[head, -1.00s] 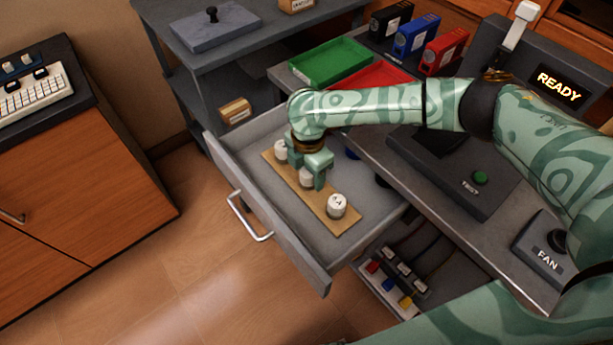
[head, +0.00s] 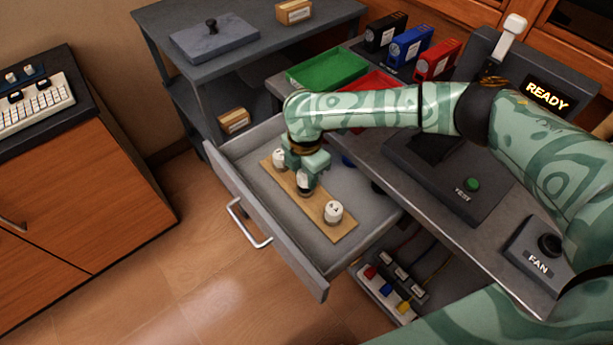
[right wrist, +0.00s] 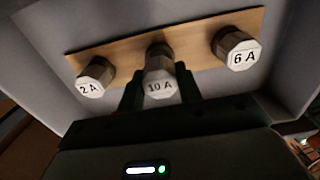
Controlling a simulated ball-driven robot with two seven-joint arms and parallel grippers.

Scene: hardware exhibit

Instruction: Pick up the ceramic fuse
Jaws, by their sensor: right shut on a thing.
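A wooden strip (head: 318,212) lies in the open grey drawer with three white-capped ceramic fuses in a row. The wrist view shows them marked 2 A (right wrist: 90,87), 10 A (right wrist: 160,87) and 6 A (right wrist: 243,55). My right gripper (head: 304,180) reaches down over the middle fuse, and its fingers (right wrist: 160,85) are shut on the 10 A fuse from both sides. That fuse is upright at its place on the strip; I cannot tell whether it is lifted. The other two stand apart from the gripper. My left gripper is not in view.
The drawer's front wall (head: 262,220) and handle (head: 247,224) face the floor. Green (head: 328,70) and red (head: 375,88) trays, and the test panel (head: 455,175) are on the bench to the right. A grey shelf (head: 245,50) stands behind.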

